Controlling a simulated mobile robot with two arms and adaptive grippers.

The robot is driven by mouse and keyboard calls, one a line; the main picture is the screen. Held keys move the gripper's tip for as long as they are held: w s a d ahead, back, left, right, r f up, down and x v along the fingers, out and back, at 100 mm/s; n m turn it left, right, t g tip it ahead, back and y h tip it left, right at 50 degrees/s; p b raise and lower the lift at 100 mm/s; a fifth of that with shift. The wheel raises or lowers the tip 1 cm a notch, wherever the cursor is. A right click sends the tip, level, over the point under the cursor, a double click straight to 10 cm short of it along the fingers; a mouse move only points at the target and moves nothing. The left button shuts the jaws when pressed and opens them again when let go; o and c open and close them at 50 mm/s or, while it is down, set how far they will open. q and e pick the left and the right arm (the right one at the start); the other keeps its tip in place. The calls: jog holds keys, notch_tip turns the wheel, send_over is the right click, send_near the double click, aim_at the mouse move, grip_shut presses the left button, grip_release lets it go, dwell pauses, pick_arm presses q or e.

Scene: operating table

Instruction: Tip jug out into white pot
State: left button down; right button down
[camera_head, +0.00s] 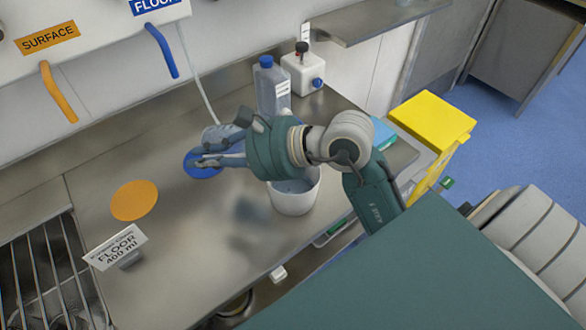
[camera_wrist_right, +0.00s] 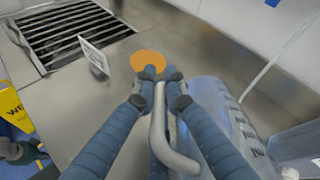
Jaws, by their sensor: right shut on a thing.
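The jug is clear, with dark markings and a grey handle. In the wrist view its body (camera_wrist_right: 222,112) fills the right of centre, beside my fingers. My right gripper (camera_wrist_right: 160,76) is shut on the jug's handle (camera_wrist_right: 163,135). In the head view the right gripper (camera_head: 203,160) is over the blue disc, left of the pot, and the jug is largely hidden by the gripper and wrist. I cannot tell the jug's exact tilt. The white pot (camera_head: 293,203) stands on the steel counter below my right wrist, which covers part of its opening. My left gripper is not clearly visible.
A blue disc (camera_head: 200,172) and an orange disc (camera_head: 134,200) lie on the counter (camera_head: 190,260). A FLOOR 400 ml card (camera_head: 115,246) stands at front left. A blue-capped bottle (camera_head: 270,88) and white container (camera_head: 303,70) stand behind. A yellow bin (camera_head: 432,118) is at right.

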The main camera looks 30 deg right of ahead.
jog(key=shift+s+d+r+t+b, duration=0.3)
jog(key=shift+s+d+r, duration=0.05)
jog(key=shift+s+r, duration=0.1)
dwell(0.9)
jog(key=shift+s+d+r+t+y+p, duration=0.3)
jog(key=shift+s+d+r+y+p, duration=0.1)
jog(key=shift+s+y+p, duration=0.1)
dwell(0.9)
jog(key=shift+s+d+r+t+y+b, duration=0.3)
jog(key=shift+r+t+y+b, duration=0.1)
jog(key=shift+r+t+b, duration=0.1)
jog(key=shift+s+d+r+t+y+b, duration=0.3)
jog(key=shift+r+t+y+b, duration=0.1)
jog(key=shift+r+b, duration=0.1)
dwell(2.2)
